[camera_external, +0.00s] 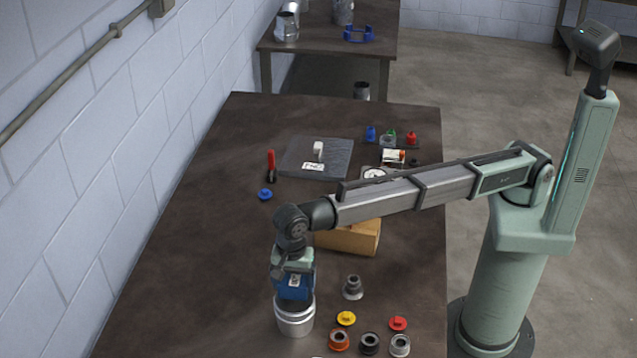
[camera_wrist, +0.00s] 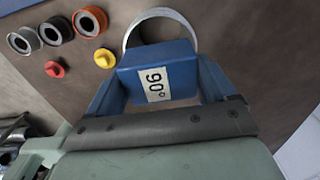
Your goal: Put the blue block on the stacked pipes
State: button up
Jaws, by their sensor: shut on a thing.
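The blue block (camera_external: 294,288) is in my gripper (camera_external: 293,276), directly over the stacked metal pipes (camera_external: 295,322) at the front of the table. In the wrist view the blue block (camera_wrist: 158,73) shows a white label on its face. My gripper (camera_wrist: 158,90) is shut on it, with blue sides on either side. The round rim of the pipe (camera_wrist: 160,17) curves out behind the block. The block's lower edge overlaps the pipe's top rim in the external view; I cannot tell whether it touches.
A wooden block (camera_external: 350,238) stands behind my gripper. A grey fitting (camera_external: 352,287), a yellow cap (camera_external: 346,318), a red cap (camera_external: 398,323) and several ring fittings (camera_external: 370,343) lie to the right of the pipes. A dark mat (camera_external: 300,165) lies farther back. The table's left side is clear.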

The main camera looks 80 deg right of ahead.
aim_at(293, 280)
jog(key=shift+f, duration=0.95)
jog(key=shift+f, duration=0.1)
jog(key=o, duration=1.1)
notch_tip(293, 280, up, 12)
jog(key=shift+r, duration=0.1)
